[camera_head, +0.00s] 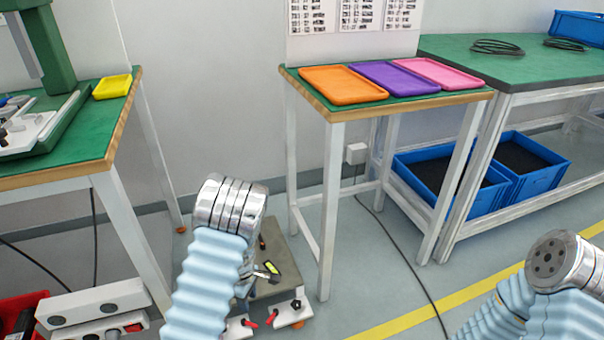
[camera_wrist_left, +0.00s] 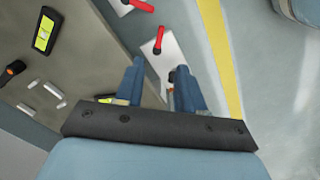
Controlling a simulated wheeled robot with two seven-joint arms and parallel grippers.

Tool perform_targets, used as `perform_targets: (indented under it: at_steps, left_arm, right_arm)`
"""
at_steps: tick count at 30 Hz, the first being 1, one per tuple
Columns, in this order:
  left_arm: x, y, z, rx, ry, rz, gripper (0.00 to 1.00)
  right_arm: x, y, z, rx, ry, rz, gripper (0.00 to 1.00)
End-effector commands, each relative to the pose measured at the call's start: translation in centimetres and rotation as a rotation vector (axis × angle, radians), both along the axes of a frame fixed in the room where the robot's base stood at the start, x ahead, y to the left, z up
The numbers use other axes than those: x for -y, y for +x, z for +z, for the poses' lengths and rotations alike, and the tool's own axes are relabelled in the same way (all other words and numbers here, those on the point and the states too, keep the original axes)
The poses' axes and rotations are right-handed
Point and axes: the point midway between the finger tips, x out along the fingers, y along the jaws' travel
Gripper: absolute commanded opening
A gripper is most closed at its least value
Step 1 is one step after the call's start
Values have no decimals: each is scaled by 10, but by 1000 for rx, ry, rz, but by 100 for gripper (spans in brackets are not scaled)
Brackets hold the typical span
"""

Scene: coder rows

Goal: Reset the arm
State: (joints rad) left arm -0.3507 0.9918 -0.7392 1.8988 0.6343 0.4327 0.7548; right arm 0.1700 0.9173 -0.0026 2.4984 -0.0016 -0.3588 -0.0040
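The head view shows my left arm (camera_head: 207,280) at lower centre, with a pale blue ribbed sleeve and a silver joint on top. In the left wrist view, my left gripper (camera_wrist_left: 158,82) has two blue fingers standing apart with a gap between them. Nothing is held in the gap. The fingers hang over the edge of a grey low surface with white corner pieces and red handles. The head view largely hides this gripper behind the arm. My right arm (camera_head: 562,270) shows at lower right, and its gripper is out of view.
A green-topped table (camera_head: 313,97) holds an orange tray (camera_head: 343,85), a purple tray (camera_head: 395,78) and a pink tray (camera_head: 440,73). Another table (camera_head: 95,130) with a yellow tray (camera_head: 112,87) stands left. Blue crates (camera_head: 470,205) sit under the right bench. A black cable crosses the floor.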

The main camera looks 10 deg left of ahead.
Motion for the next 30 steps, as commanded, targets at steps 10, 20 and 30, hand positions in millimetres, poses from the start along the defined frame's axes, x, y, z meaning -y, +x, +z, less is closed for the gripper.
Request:
perform_targets:
  at_steps: [10, 20, 30]
  left_arm:
    - [65, -132, -23, -15, -127, -738, 38]
    - [151, -178, 18, 286, -258, -1264, 38]
    - [151, -177, 17, 286, -257, -1265, 38]
  right_arm:
    - [-7, -3, 41, -4, 10, 13, 50]
    - [-12, -5, 54, -9, 16, 21, 50]
    - [-12, -5, 54, -8, 16, 21, 43]
